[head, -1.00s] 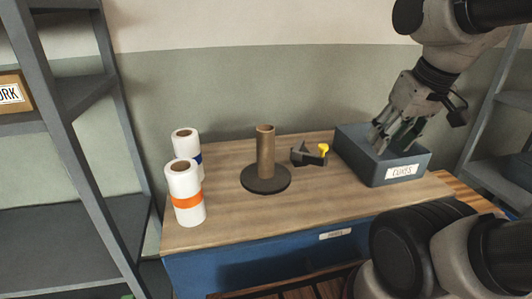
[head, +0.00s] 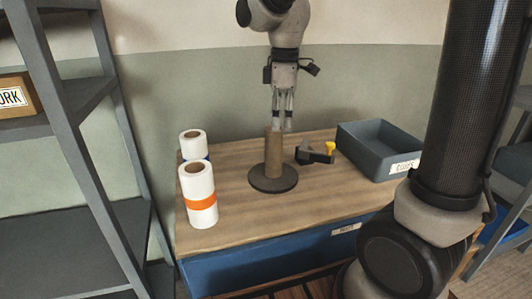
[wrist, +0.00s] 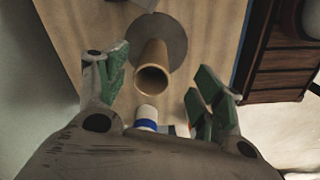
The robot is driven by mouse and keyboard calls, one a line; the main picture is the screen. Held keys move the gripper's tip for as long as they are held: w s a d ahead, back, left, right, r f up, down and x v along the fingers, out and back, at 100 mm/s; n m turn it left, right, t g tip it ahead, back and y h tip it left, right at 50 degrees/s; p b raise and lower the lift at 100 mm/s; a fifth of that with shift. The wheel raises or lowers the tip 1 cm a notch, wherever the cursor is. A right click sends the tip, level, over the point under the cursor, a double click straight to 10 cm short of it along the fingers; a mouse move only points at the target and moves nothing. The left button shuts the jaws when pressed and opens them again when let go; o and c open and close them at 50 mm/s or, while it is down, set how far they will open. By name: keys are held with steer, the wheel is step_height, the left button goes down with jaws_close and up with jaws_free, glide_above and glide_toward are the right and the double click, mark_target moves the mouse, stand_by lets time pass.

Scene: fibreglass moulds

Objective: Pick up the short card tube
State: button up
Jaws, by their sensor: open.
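The short card tube (head: 273,157) is brown and stands upright on a dark round base (head: 286,184) on the wooden-topped bench. My gripper (head: 282,129) is open, pointing down at the tube's upper end; its fingertips overlap the rim in the head view. In the wrist view the tube (wrist: 153,65) shows its open end towards me, between and a little beyond the spread green-padded fingers of my gripper (wrist: 160,76). Nothing is held. I cannot tell exactly how high the fingertips are against the rim.
White rolls, one with an orange band (head: 199,197), stand left of the tube. A dark tape dispenser with a yellow part (head: 316,156) lies just right of it. A blue-grey labelled bin (head: 373,166) is at the bench's right. The bench top (head: 235,226) in front is clear.

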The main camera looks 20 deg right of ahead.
mark_target(274, 144)
steer(key=shift+w+a+f, duration=0.3)
steer(key=shift+a, duration=0.2)
steer(key=shift+a+f+n, duration=0.15)
steer(key=shift+f+n, duration=0.15)
steer(key=f, duration=0.7)
steer(key=shift+w+a, duration=0.2)
steer(key=shift+w, duration=0.15)
steer(key=c, duration=1)
